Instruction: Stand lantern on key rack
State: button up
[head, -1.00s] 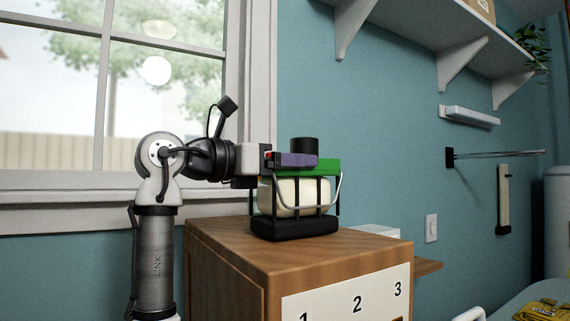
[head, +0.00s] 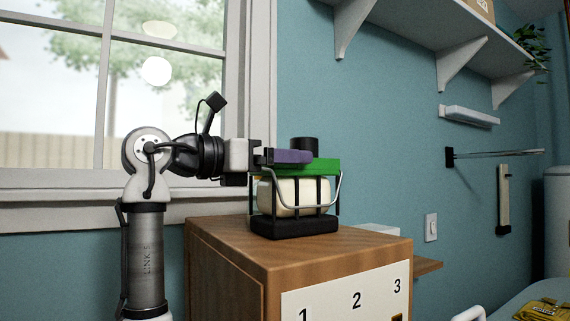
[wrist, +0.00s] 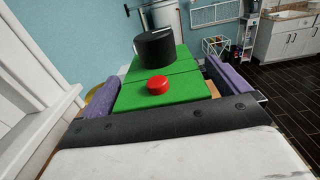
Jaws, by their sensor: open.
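The lantern has a black base, a cream body, a green top (head: 327,166), a black knob and a wire handle. It stands upright on top of the wooden key rack (head: 225,255), whose white front bears the numbers 1, 2 and 3. My gripper (head: 300,157) is level with the green top, coming from the left. Its purple fingers are open, one on each side of the top. In the wrist view, the lantern's green top (wrist: 182,92), with a red button, lies between the fingers of my gripper (wrist: 162,78). The far finger is hidden in the head view.
A window (head: 110,100) is behind my arm at left. A white shelf (head: 420,40) with brackets is high on the blue wall. A rail (head: 495,154) sticks out at right. A small wooden ledge (head: 428,267) is beside the rack. Air above the lantern is clear.

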jog(key=b+v, duration=0.2)
jog(key=v, duration=0.8)
jog(key=shift+s+a+f, duration=0.1)
jog(key=shift+a, duration=0.05)
